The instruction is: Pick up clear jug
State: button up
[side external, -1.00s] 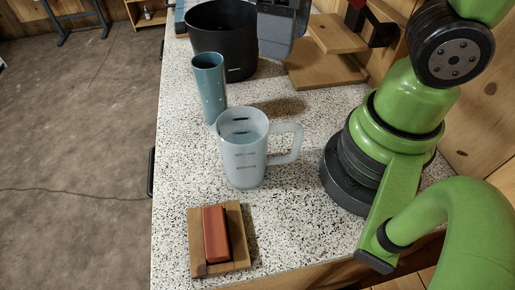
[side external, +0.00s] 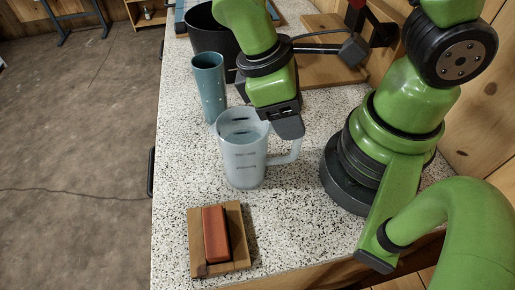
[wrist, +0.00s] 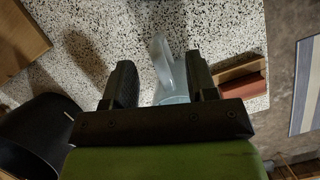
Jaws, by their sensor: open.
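The clear jug (side external: 243,158) is a translucent, measuring-type jug with dark markings, standing upright on the speckled counter. Its handle (side external: 289,150) points right, toward my base. My gripper (side external: 287,122) is above and just behind the handle side in the side view, partly covering the handle's top. In the wrist view the jug's handle (wrist: 162,58) shows between the two open fingers of my gripper (wrist: 160,80), nearer the right finger. Most of the jug's body is hidden there behind the gripper. I cannot tell whether a finger touches the handle.
A teal cup (side external: 209,86) stands behind the jug, near the counter's left edge. A black pot (side external: 208,38) stands farther back. A red block on a wooden board (side external: 240,222) lies in front. A wooden stand (side external: 325,68) is at the back right.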

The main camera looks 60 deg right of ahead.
jog(key=x, duration=0.4)
jog(key=shift+w+d, duration=0.1)
jog(key=shift+w, duration=0.1)
